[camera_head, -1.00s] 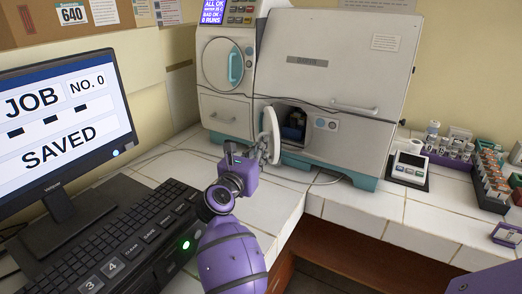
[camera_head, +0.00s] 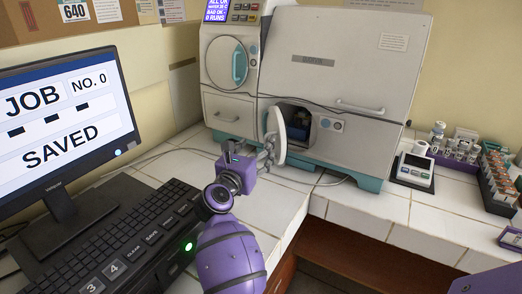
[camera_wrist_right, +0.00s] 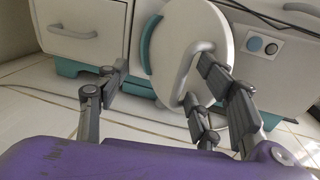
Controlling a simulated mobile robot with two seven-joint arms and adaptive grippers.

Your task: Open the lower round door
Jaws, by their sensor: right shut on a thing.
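The lower round door (camera_head: 280,137) stands swung out from its opening (camera_head: 297,118) low on the front of the incubator. In the head view I see it nearly edge-on. In the right wrist view the door (camera_wrist_right: 208,45) shows as a white disc with a teal edge and a grey curved handle (camera_wrist_right: 183,72). My right gripper (camera_head: 268,151) is at the door's handle side and shut on the handle; its fingers also show in the right wrist view (camera_wrist_right: 165,88). The exact finger contact is partly hidden. My left gripper is not in view.
The upper round door (camera_head: 227,62) with a teal handle is closed. A monitor (camera_head: 70,135) and keyboard (camera_head: 135,240) stand at left, close to my right arm. A small device (camera_head: 414,170) and vial racks (camera_head: 495,178) are at right. Tiled counter (camera_head: 345,205) is clear in front.

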